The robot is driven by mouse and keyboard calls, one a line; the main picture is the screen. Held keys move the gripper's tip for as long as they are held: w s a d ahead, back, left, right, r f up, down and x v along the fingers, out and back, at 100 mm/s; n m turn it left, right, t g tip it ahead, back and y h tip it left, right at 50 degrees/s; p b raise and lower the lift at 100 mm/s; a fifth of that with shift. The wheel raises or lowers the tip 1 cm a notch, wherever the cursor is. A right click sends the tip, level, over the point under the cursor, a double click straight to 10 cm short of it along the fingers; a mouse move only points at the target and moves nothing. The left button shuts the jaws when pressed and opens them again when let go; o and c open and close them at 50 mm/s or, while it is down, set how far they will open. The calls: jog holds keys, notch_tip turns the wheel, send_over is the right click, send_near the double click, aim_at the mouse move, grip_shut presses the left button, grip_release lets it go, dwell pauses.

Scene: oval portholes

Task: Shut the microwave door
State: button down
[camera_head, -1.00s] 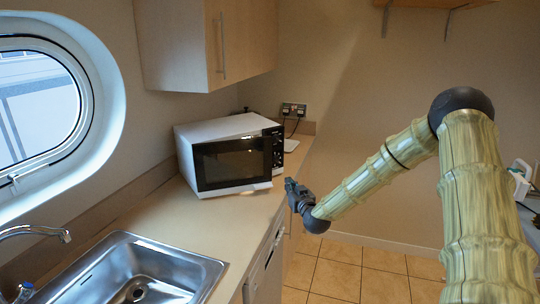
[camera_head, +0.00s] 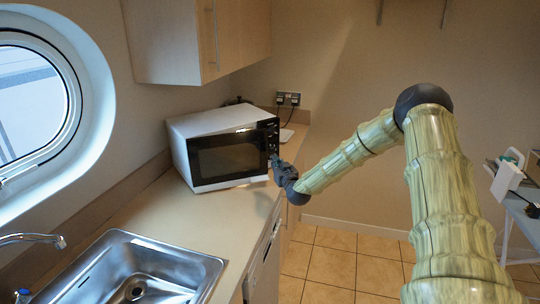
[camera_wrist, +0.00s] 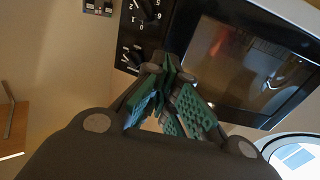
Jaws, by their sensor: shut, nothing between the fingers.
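The white microwave (camera_head: 215,124) stands on the counter, its black-windowed door (camera_head: 229,156) facing the room. The door looks flush with the body or nearly so; a small remaining gap cannot be ruled out. My gripper (camera_head: 274,161) is at the door's right edge, by the control panel (camera_head: 270,137). In the wrist view my gripper (camera_wrist: 165,72) is shut and empty, its green-padded fingers together in front of the seam between the door (camera_wrist: 245,70) and the knob panel (camera_wrist: 143,22). Whether the fingertips touch the microwave cannot be told.
A steel sink (camera_head: 140,272) with a tap (camera_head: 45,238) is set in the counter (camera_head: 185,218) at the near left. Wall cupboards (camera_head: 170,40) hang above the microwave. Tiled floor (camera_head: 330,265) lies open right of the counter. A table (camera_head: 522,215) stands at the far right.

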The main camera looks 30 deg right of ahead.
jog(key=p+x, duration=0.2)
jog(key=x, duration=0.4)
jog(key=shift+w, duration=0.15)
dwell(0.4)
